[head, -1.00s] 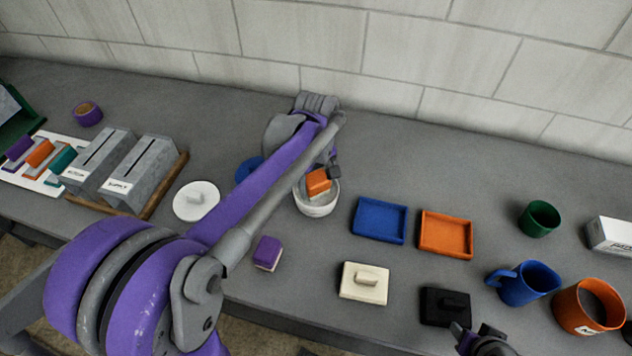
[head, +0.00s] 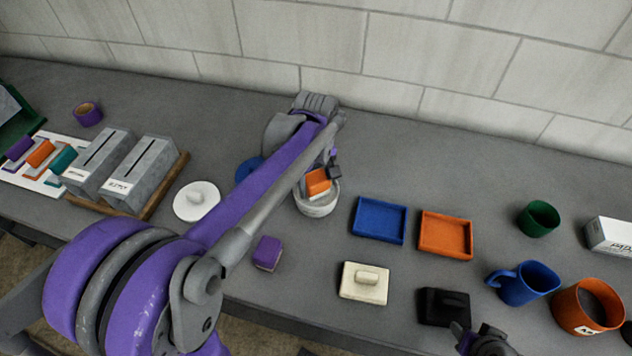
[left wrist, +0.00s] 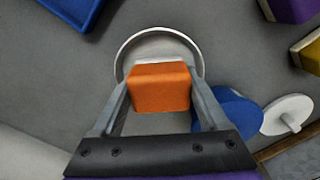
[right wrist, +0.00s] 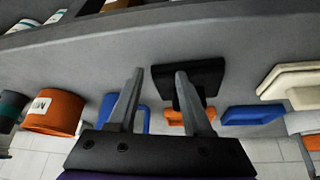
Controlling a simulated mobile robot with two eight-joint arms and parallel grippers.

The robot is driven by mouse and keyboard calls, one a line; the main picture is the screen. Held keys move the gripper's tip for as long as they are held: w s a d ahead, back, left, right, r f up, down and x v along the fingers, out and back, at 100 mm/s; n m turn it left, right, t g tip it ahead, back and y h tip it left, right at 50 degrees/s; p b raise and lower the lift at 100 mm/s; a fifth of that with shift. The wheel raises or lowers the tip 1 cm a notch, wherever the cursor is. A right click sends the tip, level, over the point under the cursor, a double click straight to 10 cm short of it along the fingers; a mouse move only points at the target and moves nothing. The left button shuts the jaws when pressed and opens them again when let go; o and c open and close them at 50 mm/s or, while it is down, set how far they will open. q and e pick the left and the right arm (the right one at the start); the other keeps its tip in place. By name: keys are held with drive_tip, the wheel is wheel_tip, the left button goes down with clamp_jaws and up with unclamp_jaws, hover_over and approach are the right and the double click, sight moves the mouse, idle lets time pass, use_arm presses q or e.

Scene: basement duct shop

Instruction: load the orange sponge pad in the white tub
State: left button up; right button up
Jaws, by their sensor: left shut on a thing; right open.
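The orange sponge pad (head: 317,183), with a pale layer on one side, is at the mouth of the round white tub (head: 317,208). My left gripper (left wrist: 160,84) is shut on the pad, a finger on each side. In the left wrist view the tub's rim (left wrist: 127,45) rings the far part of the pad (left wrist: 159,90). I cannot tell whether the pad touches the tub's floor. In the head view my left arm partly hides the gripper. My right gripper (right wrist: 155,82) is open and empty, close to the black knobbed lid (right wrist: 190,78).
A round white lid (head: 196,202) and a purple sponge (head: 267,253) lie left of the tub. Blue (head: 379,220) and orange (head: 446,234) trays and a cream lid (head: 364,283) lie right. Mugs (head: 525,284) stand farther right. The wall is behind.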

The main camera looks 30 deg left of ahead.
sight(316, 177)
use_arm(q)
drive_tip(key=shift+w+r+p, duration=0.1)
drive_tip(key=shift+r+p, duration=1.55)
drive_tip(key=shift+r, duration=1.75)
use_arm(e)
drive_tip(key=shift+w+r, duration=0.35)
drive_tip(key=shift+r, duration=0.5)
drive_tip(key=shift+w+r, duration=0.3)
drive_tip(key=shift+r, duration=0.5)
drive_tip(key=shift+w+r, duration=0.35)
drive_tip(key=shift+r, duration=0.5)
drive_tip(key=shift+f, duration=0.1)
use_arm(q)
drive_tip(key=shift+f, duration=0.1)
use_arm(e)
drive_tip(key=shift+s, duration=0.15)
